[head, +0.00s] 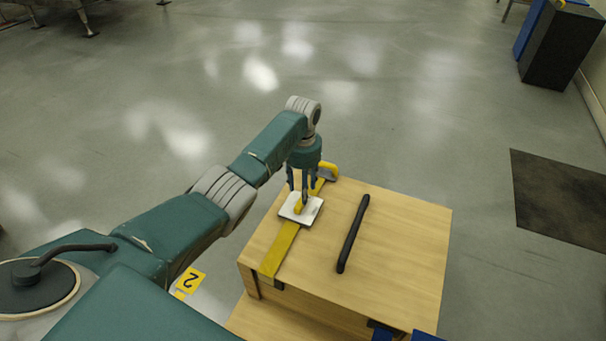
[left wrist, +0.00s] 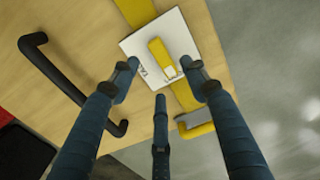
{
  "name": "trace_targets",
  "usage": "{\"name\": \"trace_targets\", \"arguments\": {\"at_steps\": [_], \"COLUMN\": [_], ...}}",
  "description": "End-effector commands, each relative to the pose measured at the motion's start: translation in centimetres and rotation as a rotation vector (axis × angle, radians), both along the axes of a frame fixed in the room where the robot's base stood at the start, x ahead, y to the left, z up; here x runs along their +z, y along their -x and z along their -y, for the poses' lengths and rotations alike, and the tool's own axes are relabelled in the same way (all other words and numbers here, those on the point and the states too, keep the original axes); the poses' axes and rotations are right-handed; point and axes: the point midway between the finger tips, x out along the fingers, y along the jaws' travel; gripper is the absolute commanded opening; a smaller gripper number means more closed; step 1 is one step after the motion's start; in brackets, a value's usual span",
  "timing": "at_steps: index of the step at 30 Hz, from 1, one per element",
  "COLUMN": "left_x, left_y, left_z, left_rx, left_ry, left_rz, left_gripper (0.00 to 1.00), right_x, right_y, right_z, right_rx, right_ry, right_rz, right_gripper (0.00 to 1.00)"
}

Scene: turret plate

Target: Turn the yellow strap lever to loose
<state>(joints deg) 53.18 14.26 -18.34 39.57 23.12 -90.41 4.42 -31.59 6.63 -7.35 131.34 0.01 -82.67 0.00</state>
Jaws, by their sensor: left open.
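The yellow strap lever (head: 298,206) sits on a white square plate (head: 307,216) on top of a wooden box (head: 400,225). A flat yellow strap (head: 279,250) runs under the plate along the box top. In the left wrist view the lever (left wrist: 160,56) lies on the plate (left wrist: 178,34), which bears dark lettering too partial to read. My left gripper (head: 304,194) points down over the plate, and its fingers hide part of the lever in the head view. In the left wrist view its fingers (left wrist: 160,80) are spread and empty around the lever's near end; contact cannot be told. My right gripper is not in view.
A black bar handle (head: 354,233) stands on the box top, right of the plate. A yellow and grey fitting (head: 328,171) sits at the box's far edge. A dark mat (head: 565,200) lies on the floor at right. Open floor surrounds the box.

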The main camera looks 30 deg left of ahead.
Motion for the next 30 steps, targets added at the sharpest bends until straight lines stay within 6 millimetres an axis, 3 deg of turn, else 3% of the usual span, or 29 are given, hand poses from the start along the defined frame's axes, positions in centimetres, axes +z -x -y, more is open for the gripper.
{"name": "trace_targets", "arguments": {"at_steps": [3,10,26,30], "left_x": [2.7,5.5,5.9,5.2], "left_y": [-0.2,-0.1,-0.1,0.3], "left_z": [-0.1,0.0,0.0,0.3], "left_rx": [-0.001,0.001,0.001,-0.009], "left_ry": [0.0,0.0,0.0,-0.002], "left_rz": [0.006,0.003,0.002,0.002], "left_gripper": [0.46,0.46,0.46,0.46], "right_x": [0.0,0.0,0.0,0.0], "right_y": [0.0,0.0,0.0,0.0], "right_z": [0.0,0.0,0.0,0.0], "right_rx": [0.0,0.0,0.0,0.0], "right_ry": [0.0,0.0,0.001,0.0], "right_rz": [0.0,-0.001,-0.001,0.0], "right_gripper": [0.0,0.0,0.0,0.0]}}
